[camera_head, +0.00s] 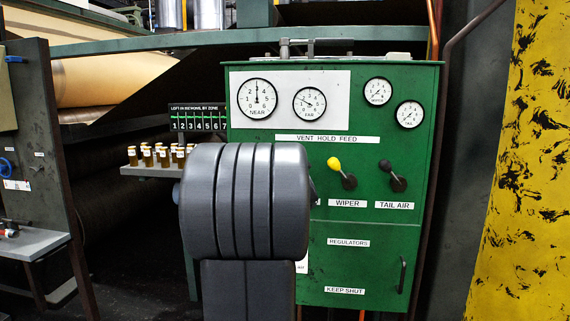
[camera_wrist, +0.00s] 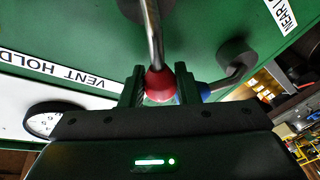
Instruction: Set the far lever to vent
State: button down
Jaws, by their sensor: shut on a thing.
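My gripper (camera_wrist: 160,88) is shut on the red ball knob (camera_wrist: 160,84) of a lever, with one finger on each side. The lever's bright metal shaft (camera_wrist: 154,40) runs from the knob up to its pivot at the top edge of the wrist view, where the picture is upside down. The knob lies to the right of the strip's VENT end (camera_wrist: 95,80); I cannot tell the lever's exact setting. A second lever with a blue knob (camera_wrist: 204,91) is close beside my right-hand finger. In the head view, my arm hides both levers and the gripper.
The green cabinet (camera_head: 370,240) carries NEAR (camera_head: 258,98) and FAR (camera_head: 310,103) gauges above the VENT HOLD FEED strip (camera_head: 327,139). Yellow WIPER (camera_head: 335,164) and black TAIL AIR (camera_head: 386,166) levers stand right of my arm. A shelf with several small jars (camera_head: 150,158) is at left.

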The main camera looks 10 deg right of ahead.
jog(key=shift+f, duration=0.1)
jog(key=c, duration=1.1)
grip_release()
jog(key=shift+s, duration=0.1)
jog(key=shift+s, duration=0.3)
jog(key=s, duration=0.4)
jog(key=s+p, duration=0.1)
jog(key=s, duration=0.3)
jog(key=s+p, duration=0.1)
jog(key=s, duration=0.4)
jog(key=shift+d+f, duration=0.1)
jog(key=shift+f, duration=0.2)
